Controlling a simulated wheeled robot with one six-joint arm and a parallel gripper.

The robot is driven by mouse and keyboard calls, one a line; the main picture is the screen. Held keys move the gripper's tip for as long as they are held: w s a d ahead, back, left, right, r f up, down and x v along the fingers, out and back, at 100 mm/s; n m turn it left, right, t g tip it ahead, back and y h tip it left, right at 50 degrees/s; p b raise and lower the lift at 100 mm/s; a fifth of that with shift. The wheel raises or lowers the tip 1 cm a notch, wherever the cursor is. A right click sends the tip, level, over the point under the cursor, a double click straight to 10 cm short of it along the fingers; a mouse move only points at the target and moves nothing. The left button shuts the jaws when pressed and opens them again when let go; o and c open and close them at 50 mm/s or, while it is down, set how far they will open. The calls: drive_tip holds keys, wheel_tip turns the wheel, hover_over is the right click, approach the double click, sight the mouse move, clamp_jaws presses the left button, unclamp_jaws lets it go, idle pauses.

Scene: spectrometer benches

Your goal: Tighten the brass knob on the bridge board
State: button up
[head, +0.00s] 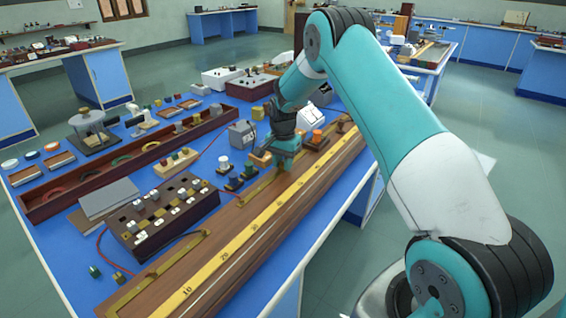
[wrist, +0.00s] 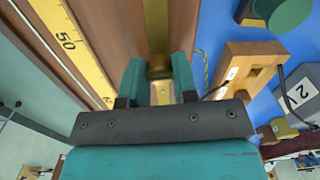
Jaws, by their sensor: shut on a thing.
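The bridge board (head: 235,262) is a long brown wooden board with a yellow numbered scale, running from the lower left to the back right of the blue bench. It also fills the upper left of the wrist view (wrist: 113,35). Brass strips lie along its far side. My gripper (head: 284,160) points down over this strip side, past the middle of the board. In the wrist view my gripper (wrist: 158,80) has its two teal fingers on either side of the brass knob (wrist: 160,92), which shows as a small brass piece between them. The fingers hide most of the knob, and the head view hides it fully.
A dark box with brass blocks and white labels (head: 165,215) stands left of the board. A long wooden tray (head: 130,160) lies behind it. In the wrist view a wooden block (wrist: 243,65) and a grey box (wrist: 300,95) stand close to my gripper's right.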

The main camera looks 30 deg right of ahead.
drive_tip(key=shift+m, duration=0.6)
drive_tip(key=o, duration=0.9)
drive_tip(key=shift+o, duration=0.2)
wheel_tip(320, 180, up, 18)
drive_tip(key=b, duration=0.1)
drive_tip(key=shift+f, duration=0.25)
